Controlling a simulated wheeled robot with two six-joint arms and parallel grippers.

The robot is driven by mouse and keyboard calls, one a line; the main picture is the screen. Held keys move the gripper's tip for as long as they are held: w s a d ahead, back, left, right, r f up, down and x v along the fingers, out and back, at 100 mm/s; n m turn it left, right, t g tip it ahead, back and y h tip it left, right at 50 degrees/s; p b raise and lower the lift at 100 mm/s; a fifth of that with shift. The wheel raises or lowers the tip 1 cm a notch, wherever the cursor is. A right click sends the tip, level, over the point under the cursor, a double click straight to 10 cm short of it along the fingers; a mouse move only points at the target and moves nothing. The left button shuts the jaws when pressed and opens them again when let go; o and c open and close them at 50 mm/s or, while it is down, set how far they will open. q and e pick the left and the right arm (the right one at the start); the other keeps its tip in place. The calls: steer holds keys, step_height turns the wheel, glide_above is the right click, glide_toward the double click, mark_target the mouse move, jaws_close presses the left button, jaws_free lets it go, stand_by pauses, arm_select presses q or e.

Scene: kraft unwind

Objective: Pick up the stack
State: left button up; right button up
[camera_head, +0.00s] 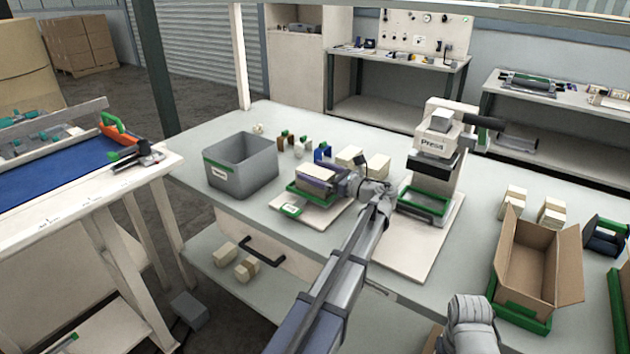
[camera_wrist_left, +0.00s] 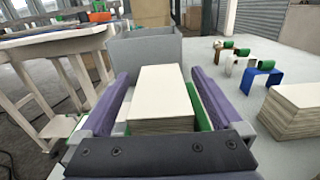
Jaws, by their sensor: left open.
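A stack of pale sheets (camera_wrist_left: 160,88) lies between the two purple fingers of my left gripper (camera_wrist_left: 163,98) in the left wrist view. The fingers are open, one along each side of the stack, with a visible gap at least on the right. In the head view my left gripper (camera_head: 322,180) is over the green-edged holder (camera_head: 310,198) on a pale board and hides much of the stack there. Green also shows beside the stack's right side in the left wrist view. My right gripper is not visible; only part of my right arm shows at the bottom.
A grey bin (camera_head: 240,172) stands left of the holder. More pale stacks (camera_head: 377,165) lie behind my left gripper. A press (camera_head: 437,150) with a green tray (camera_head: 423,205) stands to the right. An open cardboard box (camera_head: 530,262) is at the far right.

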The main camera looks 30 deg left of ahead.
mark_target(310, 169)
arm_select(q)
steer(key=shift+w+a, duration=0.1)
steer(key=shift+a, duration=1)
jaws_close()
steer(key=shift+r, duration=0.1)
step_height(310, 169, up, 13)
steer(key=p, duration=1.3)
stand_by(0.4)
